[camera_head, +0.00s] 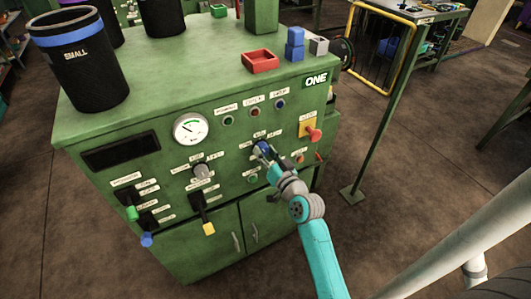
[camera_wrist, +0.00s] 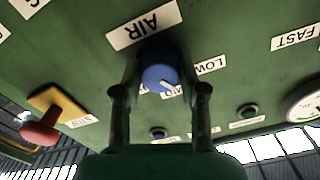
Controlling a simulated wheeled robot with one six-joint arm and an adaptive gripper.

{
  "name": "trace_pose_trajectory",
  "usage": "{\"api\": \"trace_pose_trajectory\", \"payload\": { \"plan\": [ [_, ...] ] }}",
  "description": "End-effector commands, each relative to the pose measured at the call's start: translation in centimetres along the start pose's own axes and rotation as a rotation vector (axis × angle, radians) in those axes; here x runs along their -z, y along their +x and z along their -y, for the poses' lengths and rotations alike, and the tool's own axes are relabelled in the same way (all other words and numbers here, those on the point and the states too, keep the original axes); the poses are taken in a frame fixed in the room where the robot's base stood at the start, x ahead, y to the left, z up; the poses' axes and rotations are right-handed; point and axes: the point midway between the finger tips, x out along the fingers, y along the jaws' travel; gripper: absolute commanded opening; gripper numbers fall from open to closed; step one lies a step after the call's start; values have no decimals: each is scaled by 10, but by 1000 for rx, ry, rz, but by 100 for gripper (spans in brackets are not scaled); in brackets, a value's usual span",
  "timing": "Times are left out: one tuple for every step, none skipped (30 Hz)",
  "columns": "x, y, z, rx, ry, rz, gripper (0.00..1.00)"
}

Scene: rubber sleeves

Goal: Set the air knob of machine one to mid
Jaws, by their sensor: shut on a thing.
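Machine one is the green cabinet with the "ONE" plate (camera_head: 316,81) on its front. Its blue air knob (camera_wrist: 158,68) sits beside the "AIR" label (camera_wrist: 145,25) in the wrist view, where the lettering appears upside down. My gripper (camera_wrist: 160,90) has a finger on each side of the knob and is shut on it. The knob's white pointer line slants toward the lower right of the wrist view. The "LOW" label (camera_wrist: 210,66) is to the right; another label below the knob is partly hidden. In the head view my gripper (camera_head: 268,155) partly covers the knob (camera_head: 262,146).
A red button on a yellow plate (camera_head: 308,130) is right of the knob. A gauge (camera_head: 191,129), a grey knob (camera_head: 201,171) and a yellow-tipped lever (camera_head: 208,228) are to the left. A red tray (camera_head: 260,61) and black "SMALL" sleeve (camera_head: 82,75) stand on top.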

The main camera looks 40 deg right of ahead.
Motion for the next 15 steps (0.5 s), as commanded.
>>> {"api": "trace_pose_trajectory", "payload": {
  "plan": [
    [0,0,0,0,42,0,7],
    [0,0,0,0,69,0,7],
    [0,0,0,0,104,0,7],
    [0,0,0,0,131,0,7],
    [0,0,0,0,157,0,7],
    [0,0,0,0,190,0,7],
    [0,0,0,0,214,0,7],
    [0,0,0,0,236,0,7],
    [0,0,0,0,266,0,7],
    [0,0,0,0,287,0,7],
    [0,0,0,0,308,0,7],
    [0,0,0,0,333,0,7],
    [0,0,0,0,350,0,7],
    [0,0,0,0,368,0,7],
    [0,0,0,0,388,0,7]
  ]
}}
